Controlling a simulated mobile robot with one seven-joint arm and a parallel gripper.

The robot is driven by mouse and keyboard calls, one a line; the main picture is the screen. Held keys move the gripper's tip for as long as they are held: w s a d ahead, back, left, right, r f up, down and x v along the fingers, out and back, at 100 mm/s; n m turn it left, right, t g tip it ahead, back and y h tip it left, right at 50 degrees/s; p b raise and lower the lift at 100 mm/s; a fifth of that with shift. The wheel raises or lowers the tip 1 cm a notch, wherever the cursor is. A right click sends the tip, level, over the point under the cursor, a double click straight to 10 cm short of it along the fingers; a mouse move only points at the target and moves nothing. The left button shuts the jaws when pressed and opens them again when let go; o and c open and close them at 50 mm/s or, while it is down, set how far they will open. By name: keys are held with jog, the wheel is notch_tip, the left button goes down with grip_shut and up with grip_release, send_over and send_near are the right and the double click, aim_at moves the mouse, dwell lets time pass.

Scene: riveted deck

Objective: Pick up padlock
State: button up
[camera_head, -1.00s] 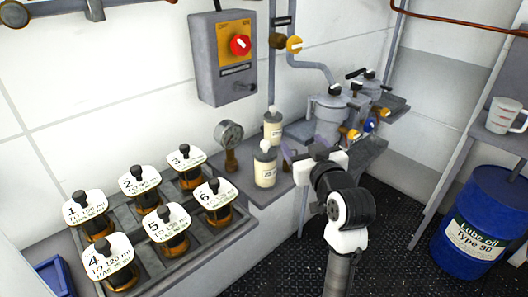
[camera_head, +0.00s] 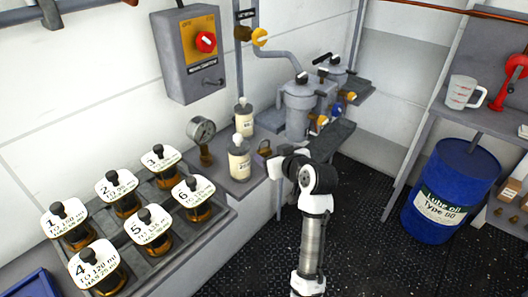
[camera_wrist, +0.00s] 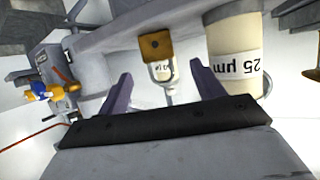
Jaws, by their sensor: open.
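The padlock has a brass-coloured body (camera_wrist: 155,46) and a pale metal shackle. In the wrist view it lies ahead, slightly left of centre, with the shackle towards me. In the head view it is a small brown shape (camera_head: 264,147) on the grey ledge, right of the front bottle and partly hard to make out beside my gripper (camera_head: 271,161). In the wrist view my gripper (camera_wrist: 162,84) is open, its two purple-grey fingers apart. The shackle shows between the fingertips, and the body is beyond them. I cannot tell whether anything touches.
Two cream bottles (camera_head: 239,160) (camera_head: 244,117) and a gauge (camera_head: 202,132) stand close on the ledge. Numbered jars sit in a grey tray (camera_head: 178,238) at left. Grey filter housings (camera_head: 298,108) are behind. A blue drum (camera_head: 447,195) stands right; dark deck between is clear.

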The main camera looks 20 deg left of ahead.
aim_at(266, 151)
jog(key=x, duration=0.2)
jog(key=p+x, duration=0.1)
jog(key=x, duration=0.1)
jog(key=shift+w+a+f, duration=0.15)
jog(key=shift+w+f, duration=0.1)
jog(key=shift+f, duration=0.1)
jog(key=c, duration=1.2)
jog(key=shift+r, duration=0.1)
